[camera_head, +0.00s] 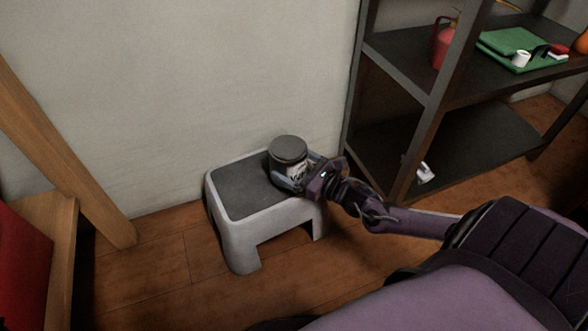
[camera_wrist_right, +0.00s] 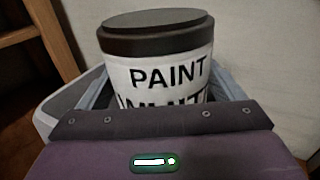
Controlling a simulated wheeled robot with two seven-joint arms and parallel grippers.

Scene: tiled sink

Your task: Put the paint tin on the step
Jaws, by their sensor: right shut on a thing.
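The paint tin (camera_head: 290,152) has a dark grey lid and a white label. In the right wrist view the tin (camera_wrist_right: 165,70) stands upright between my fingers, with "PAINT" on its label. My right gripper (camera_head: 292,182) is shut on the tin. The step (camera_head: 245,192) is a low light-grey stool with a dark top, set against the wall. The tin is over the right part of the step's top; I cannot tell whether its base touches it. My left gripper is not in view.
A wooden post (camera_head: 70,160) leans at the left. The left part of the step's top is clear.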

